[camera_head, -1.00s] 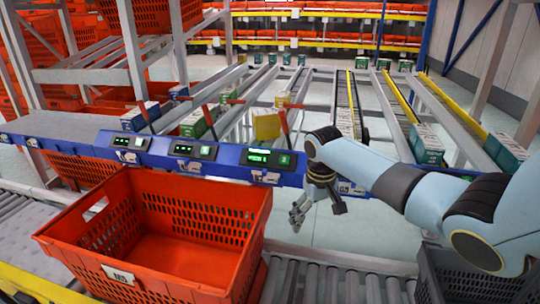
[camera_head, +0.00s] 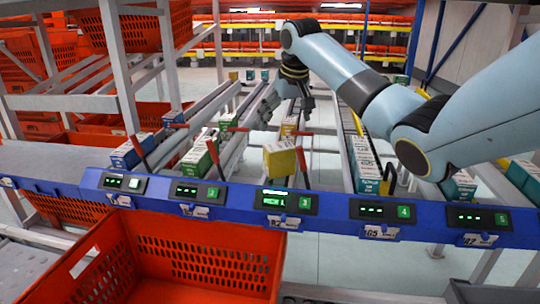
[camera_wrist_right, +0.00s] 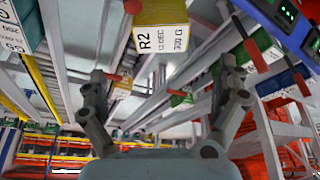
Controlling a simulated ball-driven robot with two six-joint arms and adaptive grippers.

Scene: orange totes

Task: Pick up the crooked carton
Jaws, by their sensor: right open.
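The crooked carton appears to be the yellow one (camera_head: 280,160), which sits askew at the front end of a rack lane, behind the lit display 3. In the right wrist view the yellow carton (camera_wrist_right: 160,32) shows a white label reading R2, close to the top edge. My right gripper (camera_head: 282,108) is open and empty, above and behind the yellow carton in the head view. Its two spread fingers (camera_wrist_right: 163,70) show in the wrist view, apart from the carton. My left gripper is not in view.
A blue rail (camera_head: 335,212) with several displays runs across the front. Red levers (camera_head: 302,163) stick up beside the lanes. Green-white cartons (camera_head: 198,158) stand left, and a teal-white carton (camera_head: 363,165) right. An orange tote (camera_head: 200,262) stands in front, its visible inside empty.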

